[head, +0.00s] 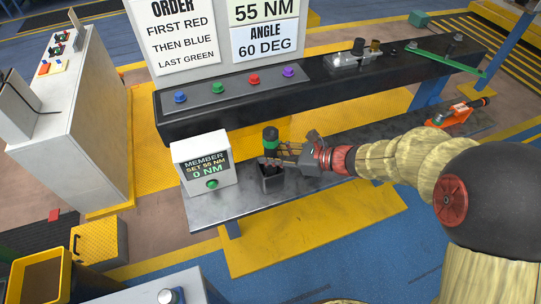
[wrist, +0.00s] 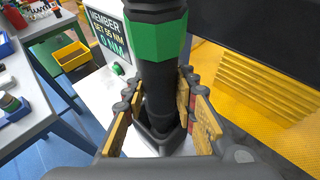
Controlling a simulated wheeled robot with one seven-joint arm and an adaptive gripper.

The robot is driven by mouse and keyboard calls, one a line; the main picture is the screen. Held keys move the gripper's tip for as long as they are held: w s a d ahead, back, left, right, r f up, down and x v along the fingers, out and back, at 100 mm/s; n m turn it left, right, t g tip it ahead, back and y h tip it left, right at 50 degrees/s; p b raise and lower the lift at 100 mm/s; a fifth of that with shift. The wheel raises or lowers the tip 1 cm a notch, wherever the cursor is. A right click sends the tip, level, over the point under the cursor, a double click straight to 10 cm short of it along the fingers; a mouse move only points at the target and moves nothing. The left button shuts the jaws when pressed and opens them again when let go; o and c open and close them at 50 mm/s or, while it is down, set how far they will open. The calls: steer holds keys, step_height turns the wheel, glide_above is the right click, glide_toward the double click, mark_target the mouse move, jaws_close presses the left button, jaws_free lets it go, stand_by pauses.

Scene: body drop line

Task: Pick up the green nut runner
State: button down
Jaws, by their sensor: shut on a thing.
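The green nut runner (wrist: 158,42) is a dark upright cylinder with a green band. In the wrist view its lower end stands in a dark holder (wrist: 150,138), and it also shows in the head view (head: 271,139). My gripper (wrist: 158,103) has its fingers on both sides of the runner's dark body, below the green band, and is shut on it. In the head view my gripper (head: 284,154) reaches in from the right at the holder (head: 271,182). The runner's lower tip is hidden inside the holder.
A white display box (head: 203,164) reading "MEMBER SET 55 NM 0 NM" stands just left of the holder. Behind is a black beam (head: 320,90) with coloured buttons. An orange and green tool (head: 456,112) lies at the right of the grey shelf (head: 325,172).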

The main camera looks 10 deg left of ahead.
steer(key=shift+r, duration=0.15)
step_height(320, 180, up, 18)
steer(key=p, duration=0.3)
glide_above(271, 131)
steer(key=c, duration=2)
jaws_free()
jaws_close()
